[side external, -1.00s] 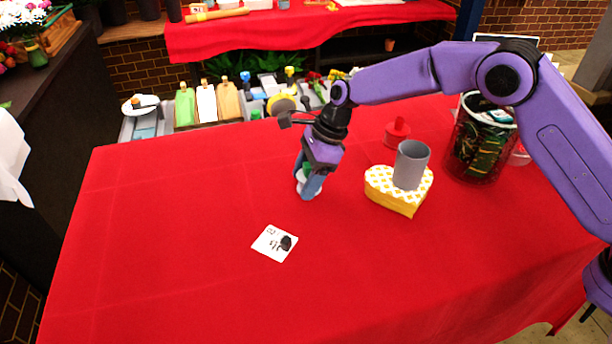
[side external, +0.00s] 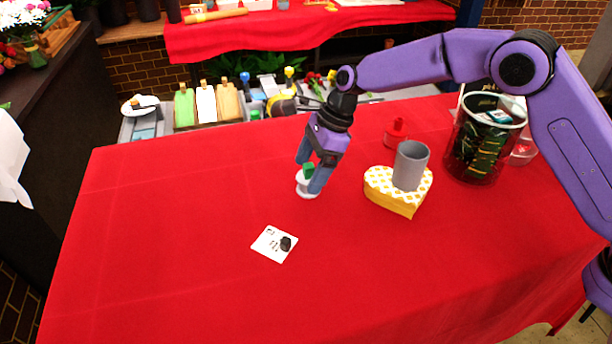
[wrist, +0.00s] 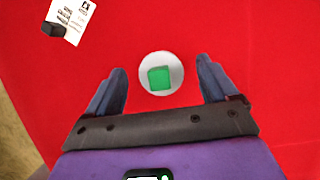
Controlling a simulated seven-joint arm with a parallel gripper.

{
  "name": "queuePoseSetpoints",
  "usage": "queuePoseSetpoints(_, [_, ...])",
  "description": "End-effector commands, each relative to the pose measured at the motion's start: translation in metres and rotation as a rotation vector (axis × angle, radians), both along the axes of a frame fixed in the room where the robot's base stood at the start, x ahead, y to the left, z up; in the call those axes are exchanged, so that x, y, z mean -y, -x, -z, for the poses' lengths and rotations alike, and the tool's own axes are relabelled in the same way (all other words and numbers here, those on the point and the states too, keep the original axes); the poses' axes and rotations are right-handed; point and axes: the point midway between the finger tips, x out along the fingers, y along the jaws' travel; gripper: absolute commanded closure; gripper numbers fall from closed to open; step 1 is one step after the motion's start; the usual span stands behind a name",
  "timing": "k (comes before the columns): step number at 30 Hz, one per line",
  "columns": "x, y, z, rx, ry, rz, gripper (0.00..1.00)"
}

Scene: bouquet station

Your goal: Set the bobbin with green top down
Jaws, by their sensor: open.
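The bobbin with green top (side external: 308,185) stands upright on the red tablecloth near the middle of the table in the side view. It is white with a green block on top. In the wrist view the bobbin (wrist: 161,73) shows from above as a white disc with a green top, centred just beyond the fingertips. My gripper (side external: 309,178) is open, its blue fingers spread on either side of the bobbin's upper part. In the wrist view my gripper (wrist: 162,80) shows a gap between each finger and the bobbin.
A white card (side external: 270,240) with a small dark object (side external: 285,243) lies in front. The left and front cloth is clear.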

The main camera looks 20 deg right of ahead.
Motion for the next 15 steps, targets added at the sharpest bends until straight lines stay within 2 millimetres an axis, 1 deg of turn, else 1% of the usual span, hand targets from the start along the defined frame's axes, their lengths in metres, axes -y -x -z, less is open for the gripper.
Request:
queuePoseSetpoints(1, [0.005,-0.001,-0.012,0.002,-0.002,0.002,0.14])
queuePoseSetpoints(6, [0.018,-0.002,-0.044,0.003,-0.003,0.003,0.14])
queuePoseSetpoints(9, [0.025,-0.001,-0.060,0.003,-0.001,0.002,0.14])
queuePoseSetpoints(15, [0.033,-0.001,-0.079,0.001,-0.001,0.002,0.14])
